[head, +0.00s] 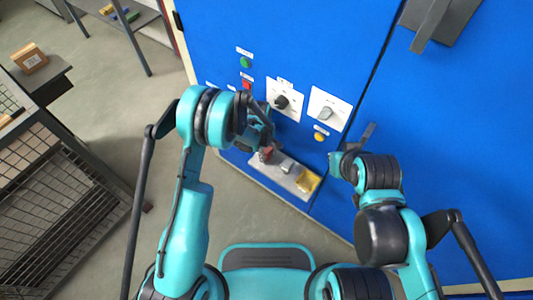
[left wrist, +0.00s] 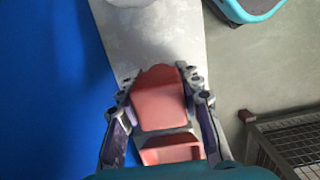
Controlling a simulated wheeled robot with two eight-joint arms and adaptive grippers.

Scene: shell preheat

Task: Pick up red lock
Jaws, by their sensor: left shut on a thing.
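The red lock (head: 266,154) shows in the head view at the left end of a narrow grey shelf on the blue cabinet, partly hidden by my left gripper (head: 262,138). In the left wrist view the red lock (left wrist: 160,100) sits between the two fingers of my left gripper (left wrist: 162,112), which is shut on it. A second red face (left wrist: 170,149) shows just below it in that view. I cannot tell whether the lock touches the shelf. My right gripper (head: 352,146) is in front of the cabinet, right of the shelf, with its fingers apart and nothing visible between them.
The grey shelf (head: 252,172) also holds a grey lock-like piece (head: 286,167) and a yellow one (head: 307,181). Above it, the blue cabinet (head: 300,40) has switches, including a black knob (head: 282,102). A mesh cart (head: 50,190) stands left. Floor between is clear.

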